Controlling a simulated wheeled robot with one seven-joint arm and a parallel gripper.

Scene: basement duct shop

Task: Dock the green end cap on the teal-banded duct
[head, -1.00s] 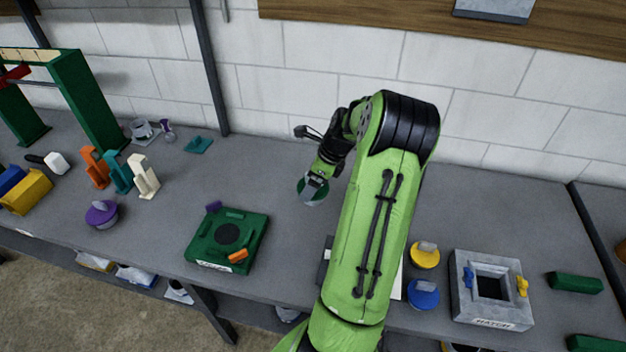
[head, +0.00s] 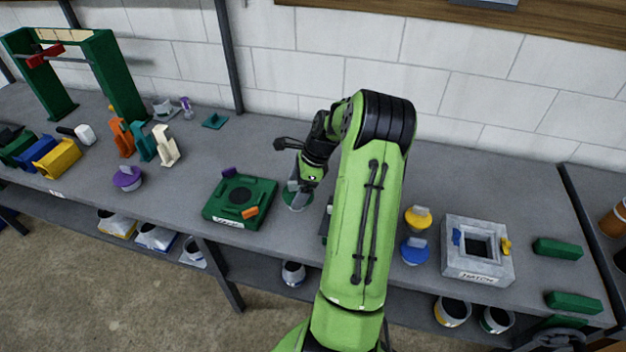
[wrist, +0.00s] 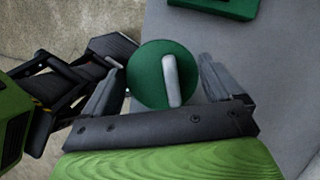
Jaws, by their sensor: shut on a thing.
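My gripper (wrist: 160,88) is shut on the green end cap (wrist: 147,88), a round green disc with a pale upright handle between my fingers. In the head view, the cap (head: 296,198) shows below my gripper (head: 303,186), partly hidden by it, just right of a green box fixture. I cannot tell how high it is above the bench. Several short ducts sit on the shelf under the bench. One at the right (head: 497,319) has a green or teal rim, but I cannot tell for sure which is the teal-banded duct.
The green fixture (head: 213,209) and a grey hatch block (head: 452,262) stand on the bench. Yellow (head: 418,222) and blue (head: 414,254) caps lie right of my arm. A purple cap (head: 127,181) is at the left. The bench behind my gripper is clear.

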